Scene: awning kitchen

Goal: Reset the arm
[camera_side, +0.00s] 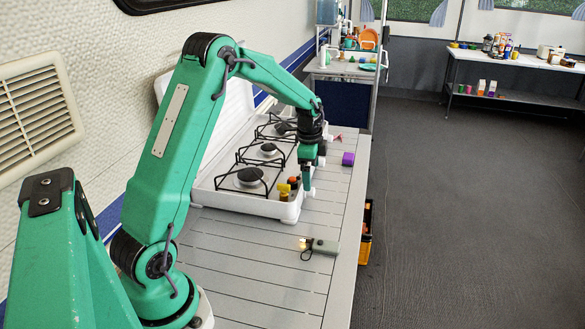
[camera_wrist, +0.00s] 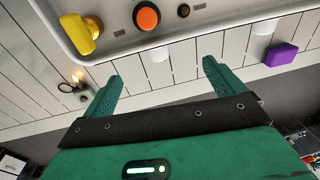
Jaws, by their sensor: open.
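My green gripper (camera_side: 307,186) hangs pointing down beside the right front corner of the white stove (camera_side: 245,206) in the side view. In the wrist view its two fingers (camera_wrist: 163,72) are apart with nothing between them. A yellow knob (camera_wrist: 80,35), an orange round knob (camera_wrist: 147,16) and a small dark knob (camera_wrist: 183,10) sit on the stove's front in the wrist view. The yellow knob (camera_side: 283,188) also shows in the side view, left of the gripper. Whether the fingertips touch anything cannot be told.
A purple block (camera_side: 348,158) lies right of the gripper on the slatted table (camera_side: 225,245); it also shows in the wrist view (camera_wrist: 280,54). A small grey-green box (camera_side: 323,246) with a lit bulb lies nearer the camera. The table's front is mostly clear.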

